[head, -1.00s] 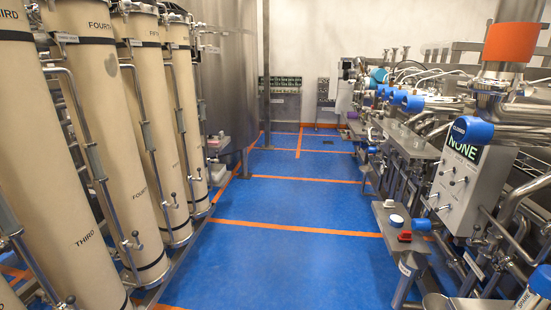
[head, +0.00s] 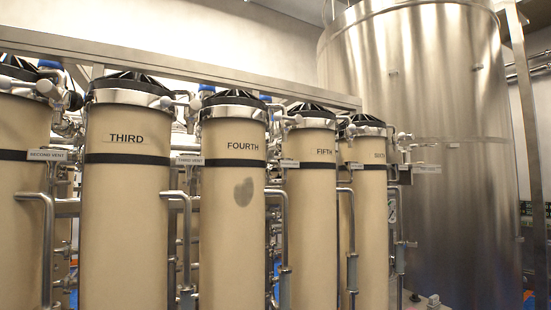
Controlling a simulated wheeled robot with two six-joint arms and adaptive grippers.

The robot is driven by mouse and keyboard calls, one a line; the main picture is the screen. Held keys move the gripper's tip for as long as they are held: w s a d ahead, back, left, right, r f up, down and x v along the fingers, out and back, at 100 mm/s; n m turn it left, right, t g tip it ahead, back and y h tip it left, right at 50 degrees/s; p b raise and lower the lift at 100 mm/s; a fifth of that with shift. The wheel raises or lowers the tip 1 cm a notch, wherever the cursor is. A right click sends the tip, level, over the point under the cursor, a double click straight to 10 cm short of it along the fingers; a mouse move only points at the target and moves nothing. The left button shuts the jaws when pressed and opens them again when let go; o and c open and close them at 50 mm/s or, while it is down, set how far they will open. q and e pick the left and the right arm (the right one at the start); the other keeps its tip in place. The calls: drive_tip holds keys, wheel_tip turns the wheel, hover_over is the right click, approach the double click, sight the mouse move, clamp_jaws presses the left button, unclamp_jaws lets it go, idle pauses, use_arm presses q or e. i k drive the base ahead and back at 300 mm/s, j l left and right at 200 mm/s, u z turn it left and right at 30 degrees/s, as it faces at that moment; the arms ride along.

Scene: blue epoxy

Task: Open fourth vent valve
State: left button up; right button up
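The column marked FOURTH (head: 232,200) stands in the middle of the head view, beige with a black band and a dark smudge. A small label plate (head: 289,163) sits at its right side, its text too small to read. Above that plate, metal valve fittings (head: 292,120) show between the fourth column and the column marked FIFTH (head: 318,210). I cannot tell the valve's handle position. A plate reading THIRD VENT (head: 190,160) sits left of the fourth column. Neither of my grippers is in view.
The column marked THIRD (head: 126,220) is to the left, with a SECOND VENT plate (head: 47,155) beside it. Vertical pipes with elbows (head: 284,235) stand in front of the columns. A large steel tank (head: 440,200) fills the right. A metal rail (head: 200,70) runs above.

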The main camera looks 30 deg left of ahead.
sight(297, 119)
drive_tip(key=i+l+u, duration=0.65)
drive_tip(key=l+u, duration=0.2)
drive_tip(key=i+l+u, duration=0.1)
drive_tip(key=l+u, duration=0.15)
drive_tip(key=l, duration=0.2)
drive_tip(key=i+l+u, duration=0.15)
drive_tip(key=l+u, duration=0.15)
drive_tip(key=l, duration=0.1)
